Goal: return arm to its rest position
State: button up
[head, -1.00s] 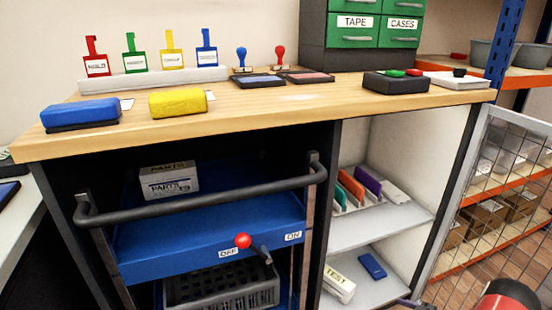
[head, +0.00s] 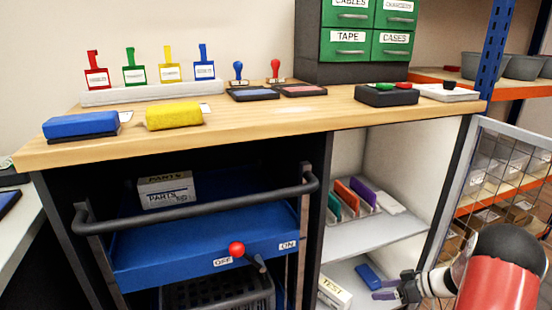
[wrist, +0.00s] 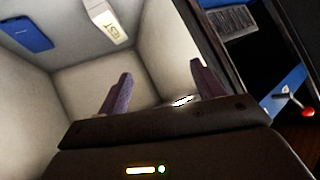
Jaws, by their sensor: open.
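My gripper (head: 386,290) shows at the lower right of the head view, in front of the open cabinet's lower compartment. Its two fingers are apart with nothing between them, and they show in the wrist view too (wrist: 160,95). My red and black arm comes in from the lower right corner. A blue phone (head: 368,276) lies on the lower shelf, just behind the fingertips and apart from them as far as I can tell. A white TEST box (head: 334,293) lies to its left; the phone (wrist: 27,32) and box (wrist: 106,22) also show in the wrist view.
The open mesh door (head: 498,165) stands close to my arm on the right. A blue cart (head: 200,245) with a dark handle and a red-knobbed lever (head: 237,249) is left of the cabinet. The wooden worktop (head: 290,115) lies above. The upper shelf (head: 375,233) holds coloured upright items.

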jog(key=s+a+r+m+g+h, duration=0.1)
jog(key=s+a+r+g+h, duration=0.1)
jog(key=s+a+r, duration=0.6)
jog(key=s+a+r+m+g+h, duration=0.1)
jog(key=s+a+r+m+h, duration=0.15)
jog(key=a+r, duration=0.65)
jog(key=s+r+m+t+h, duration=0.1)
jog(key=s+r+m+h, duration=0.1)
jog(key=s+r, duration=0.3)
jog(key=s+r+m+t+h+p, duration=0.1)
jog(key=s+r, duration=0.5)
jog(key=s, duration=0.7)
jog(key=shift+a+r+m+t+h, duration=0.15)
jog(key=shift+m+t+h, duration=0.55)
jog(key=shift+m+h, duration=0.2)
